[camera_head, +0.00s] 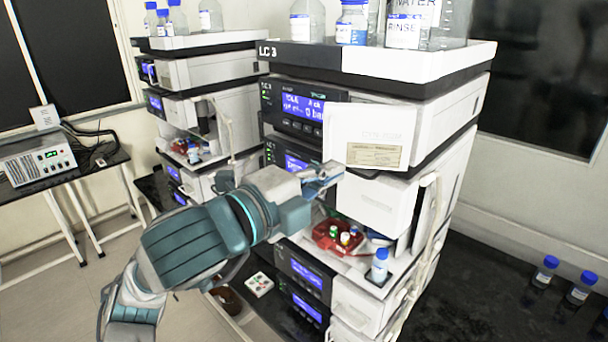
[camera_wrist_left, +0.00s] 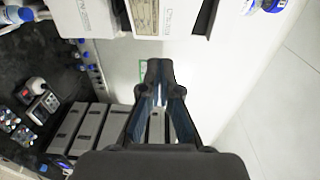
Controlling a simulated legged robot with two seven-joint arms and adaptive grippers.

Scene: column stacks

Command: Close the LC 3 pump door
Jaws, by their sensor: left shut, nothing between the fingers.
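The LC 3 stack (camera_head: 385,62) stands in the middle of the head view. A white door panel (camera_head: 368,124) with a beige label sits on its upper front and appears to stand out from the front, to the right of the lit displays. The labelled panel also shows at the top of the wrist view (camera_wrist_left: 145,16). My left gripper (camera_head: 330,174) is shut and empty, just below and left of this panel. In the wrist view its fingertips (camera_wrist_left: 160,64) are together, apart from the panel. Whether they touch anything is unclear. My right gripper is out of view.
A lower open bay holds a red tray (camera_head: 326,238) with small vials and a blue-capped bottle (camera_head: 380,265). Bottles (camera_head: 352,22) stand on top of the stack. A second stack (camera_head: 205,75) stands at left. The dark bench (camera_head: 470,290) is partly clear at right.

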